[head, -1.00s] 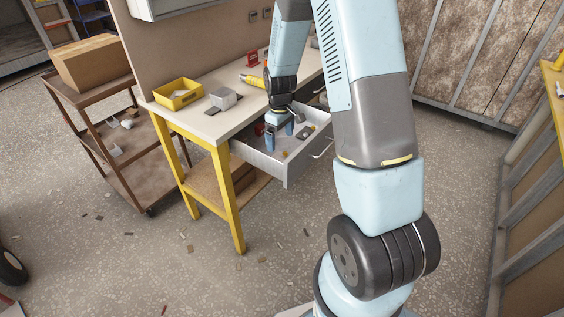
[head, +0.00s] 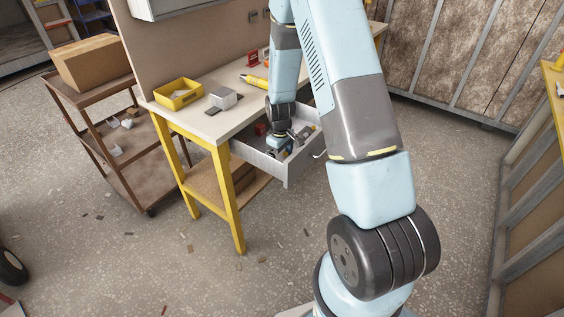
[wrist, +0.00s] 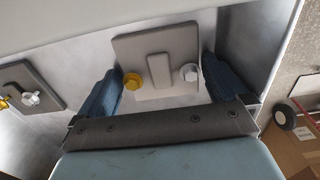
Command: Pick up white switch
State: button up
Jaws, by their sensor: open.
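My gripper (head: 279,147) reaches down into the open drawer of the workbench. In the wrist view my gripper (wrist: 162,82) is open, with one blue finger on each side of a pale grey-white switch plate (wrist: 185,42). The plate has a raised bar in its middle, a yellow knob at its left and a white knob at its right. The fingers stand beside it; whether they touch it I cannot tell. A second, darker switch plate (wrist: 40,77) with a yellow and a white knob lies to the left, outside the fingers. In the head view my gripper largely hides the switch.
The metal drawer (head: 268,166) has walls close around my gripper and holds other small parts. The bench top (head: 215,128) above it carries a yellow bin (head: 178,97) and a grey box (head: 223,98). A brown trolley (head: 112,165) stands at the left.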

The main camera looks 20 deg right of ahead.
jog(key=c, duration=0.8)
jog(key=shift+r, duration=0.15)
